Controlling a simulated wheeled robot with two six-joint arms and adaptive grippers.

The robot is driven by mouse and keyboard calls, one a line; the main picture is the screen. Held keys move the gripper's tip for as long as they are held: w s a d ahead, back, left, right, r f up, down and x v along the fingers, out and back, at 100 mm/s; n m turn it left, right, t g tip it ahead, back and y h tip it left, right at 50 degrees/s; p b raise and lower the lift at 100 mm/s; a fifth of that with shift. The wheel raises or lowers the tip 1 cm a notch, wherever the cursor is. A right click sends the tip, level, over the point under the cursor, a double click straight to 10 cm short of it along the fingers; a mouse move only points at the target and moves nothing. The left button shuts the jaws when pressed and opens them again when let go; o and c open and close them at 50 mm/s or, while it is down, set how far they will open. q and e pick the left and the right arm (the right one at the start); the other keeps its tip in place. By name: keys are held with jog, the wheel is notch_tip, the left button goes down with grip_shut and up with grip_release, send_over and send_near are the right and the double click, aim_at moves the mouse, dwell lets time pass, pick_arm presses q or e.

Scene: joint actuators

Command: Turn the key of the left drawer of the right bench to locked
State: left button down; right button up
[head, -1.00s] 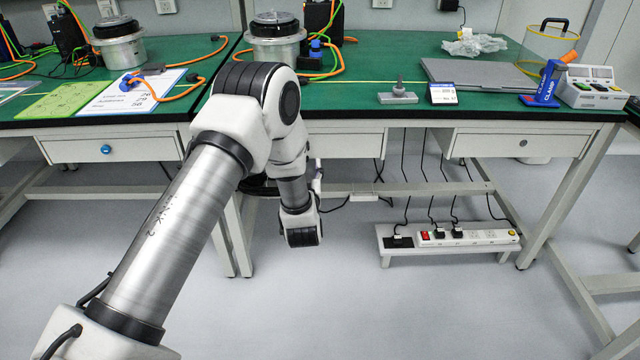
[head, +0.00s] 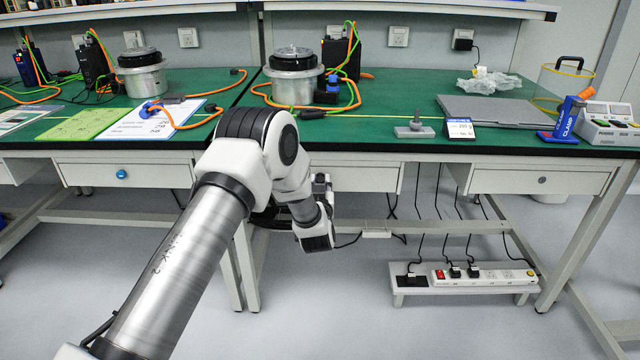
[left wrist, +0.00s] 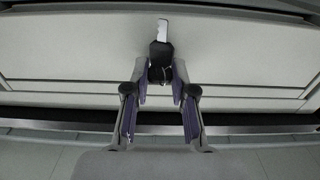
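The left drawer (head: 372,179) of the right bench is partly hidden behind my left arm in the head view. Its pale front (left wrist: 245,62) fills much of the left wrist view. A key with a black head (left wrist: 161,52) and a silver part (left wrist: 162,30) stands in front of it at the centre. My left gripper (left wrist: 161,82) has its fingers apart, with the black head between the tips. Contact cannot be told. In the head view this gripper (head: 321,185) is under the bench edge, largely hidden by its wrist. My right gripper is not in view.
The right drawer (head: 500,179) has a round lock. The left bench drawer (head: 150,176) has a blue round piece. A power strip (head: 480,276) stands low at the right, with cables hanging above it. The bench top (head: 390,120) holds several items. The floor in front is clear.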

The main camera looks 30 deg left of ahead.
pick_arm(q)
jog(key=shift+n, duration=0.4)
jog(key=n, duration=0.3)
jog(key=shift+b, duration=0.3)
jog(key=n+b, duration=0.1)
jog(key=n, duration=0.4)
jog(key=n+b, duration=0.2)
jog(key=n, duration=0.2)
jog(key=shift+f+n, duration=0.1)
jog(key=shift+n, duration=0.2)
jog(key=n+b, duration=0.2)
jog(key=n, duration=0.2)
jog(key=shift+n, duration=0.3)
jog(key=c, duration=1)
grip_release()
jog(key=shift+o, duration=0.2)
